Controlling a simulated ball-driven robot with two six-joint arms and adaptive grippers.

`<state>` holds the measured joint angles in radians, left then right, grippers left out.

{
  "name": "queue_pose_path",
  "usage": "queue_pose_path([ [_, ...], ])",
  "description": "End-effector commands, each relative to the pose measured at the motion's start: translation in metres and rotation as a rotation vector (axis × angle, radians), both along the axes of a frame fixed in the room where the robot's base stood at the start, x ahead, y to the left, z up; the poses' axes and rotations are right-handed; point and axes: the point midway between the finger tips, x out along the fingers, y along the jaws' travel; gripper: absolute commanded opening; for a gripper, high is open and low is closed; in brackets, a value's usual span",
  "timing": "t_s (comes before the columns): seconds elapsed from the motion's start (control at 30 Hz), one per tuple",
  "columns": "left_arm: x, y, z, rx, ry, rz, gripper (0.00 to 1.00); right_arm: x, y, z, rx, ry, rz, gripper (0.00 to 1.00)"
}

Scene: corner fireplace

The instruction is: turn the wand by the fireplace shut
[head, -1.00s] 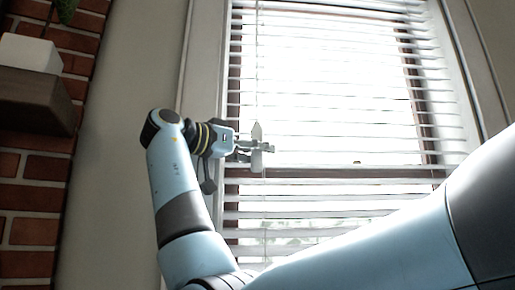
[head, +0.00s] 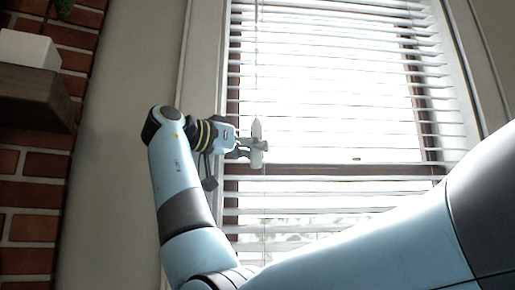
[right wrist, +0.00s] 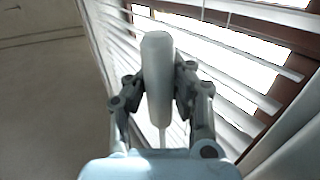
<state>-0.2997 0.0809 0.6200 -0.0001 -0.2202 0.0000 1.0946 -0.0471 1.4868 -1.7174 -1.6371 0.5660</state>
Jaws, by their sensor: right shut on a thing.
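The wand is a thin pale rod with a thicker grey handle (head: 256,128), hanging in front of the white window blinds (head: 320,187). My right gripper (head: 258,148) reaches in from the left and is shut on the handle. In the right wrist view the handle (right wrist: 157,65) stands upright between the two fingers of the gripper (right wrist: 158,90), its blunt end above them and the thin rod below. The blind slats are apart, with bright light between them. My left gripper is not in view.
A brick fireplace wall (head: 32,215) with a dark wooden mantel (head: 35,98) and a white block (head: 28,50) stands at the left. A bare wall (head: 115,200) lies between it and the window frame. My own arm fills the lower right.

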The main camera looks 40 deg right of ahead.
Motion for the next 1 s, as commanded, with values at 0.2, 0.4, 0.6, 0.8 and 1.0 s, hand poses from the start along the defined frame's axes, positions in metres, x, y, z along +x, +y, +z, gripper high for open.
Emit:
queue_pose_path([
  [0.2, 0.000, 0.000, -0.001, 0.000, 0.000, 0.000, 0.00, 0.000, 0.001, -0.001, 0.002, 0.001, 0.004, 0.00],
  [0.4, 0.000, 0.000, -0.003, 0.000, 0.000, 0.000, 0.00, 0.000, 0.001, -0.002, 0.002, 0.001, 0.020, 0.00],
  [0.6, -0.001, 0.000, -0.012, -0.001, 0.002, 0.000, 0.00, 0.000, 0.001, -0.004, 0.003, -0.001, 0.088, 0.00],
  [0.8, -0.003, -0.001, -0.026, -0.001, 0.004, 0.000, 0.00, 0.000, 0.001, -0.005, 0.004, -0.003, 0.232, 0.00],
  [1.0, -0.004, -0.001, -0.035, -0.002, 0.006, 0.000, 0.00, 0.000, 0.001, -0.005, 0.005, -0.002, 0.419, 0.00],
])
